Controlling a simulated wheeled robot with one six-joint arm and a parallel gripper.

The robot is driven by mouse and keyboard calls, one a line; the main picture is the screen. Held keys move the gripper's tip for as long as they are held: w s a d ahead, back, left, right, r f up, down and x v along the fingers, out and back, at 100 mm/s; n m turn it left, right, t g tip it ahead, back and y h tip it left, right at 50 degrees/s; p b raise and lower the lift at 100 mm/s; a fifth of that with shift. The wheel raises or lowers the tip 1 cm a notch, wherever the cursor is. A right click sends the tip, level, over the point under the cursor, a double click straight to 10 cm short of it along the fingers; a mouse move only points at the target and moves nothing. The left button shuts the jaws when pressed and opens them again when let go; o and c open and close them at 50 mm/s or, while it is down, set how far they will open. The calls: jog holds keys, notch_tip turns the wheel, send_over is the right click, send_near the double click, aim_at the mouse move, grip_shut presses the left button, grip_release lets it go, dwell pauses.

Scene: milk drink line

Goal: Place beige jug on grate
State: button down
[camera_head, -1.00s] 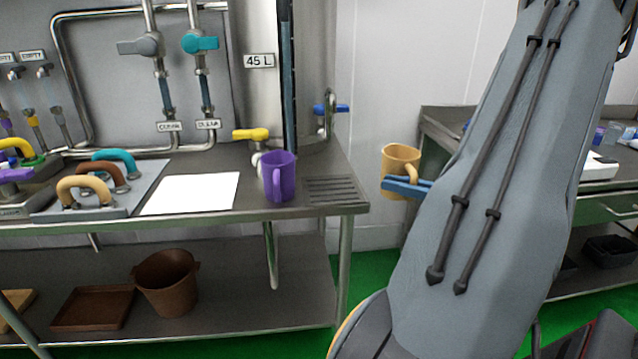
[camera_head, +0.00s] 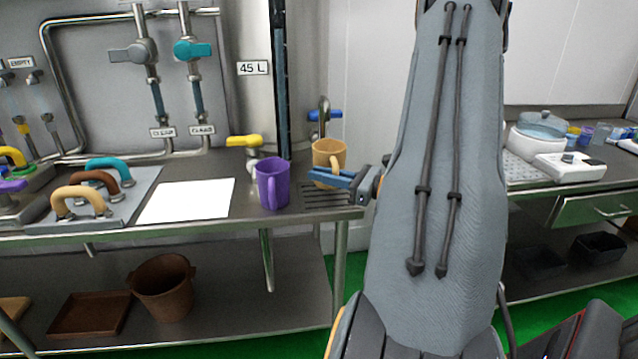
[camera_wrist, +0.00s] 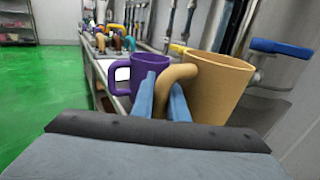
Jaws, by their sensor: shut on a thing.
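The beige jug (camera_head: 328,157) is upright at the right end of the steel counter, over or on the grate (camera_head: 326,201). I cannot tell whether its base touches the grate. My gripper (camera_head: 334,178) has blue fingers and is shut on the jug's handle. In the wrist view the jug (camera_wrist: 219,88) stands right of the fingers (camera_wrist: 162,98), with its handle between them. The grate's slots show in front of and below the jug in the head view; part of it is hidden by the jug and gripper.
A purple jug (camera_head: 271,184) stands on the counter just left of the grate. A tap with a blue handle (camera_head: 325,115) is behind the beige jug. A white sheet (camera_head: 187,200) lies further left. A bench with a white scale (camera_head: 570,167) stands at right.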

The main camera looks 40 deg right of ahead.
jog(key=shift+w+a+f+p, duration=0.1)
jog(key=shift+w+f+p, duration=0.2)
jog(key=shift+f, duration=0.6)
jog(key=shift+w+a+f+p, duration=0.15)
jog(key=shift+f+p, duration=0.1)
jog(key=shift+f, duration=0.6)
jog(key=shift+f, duration=0.1)
jog(key=c, duration=1.7)
grip_release()
jog(key=shift+f, duration=0.1)
jog(key=shift+c, duration=0.2)
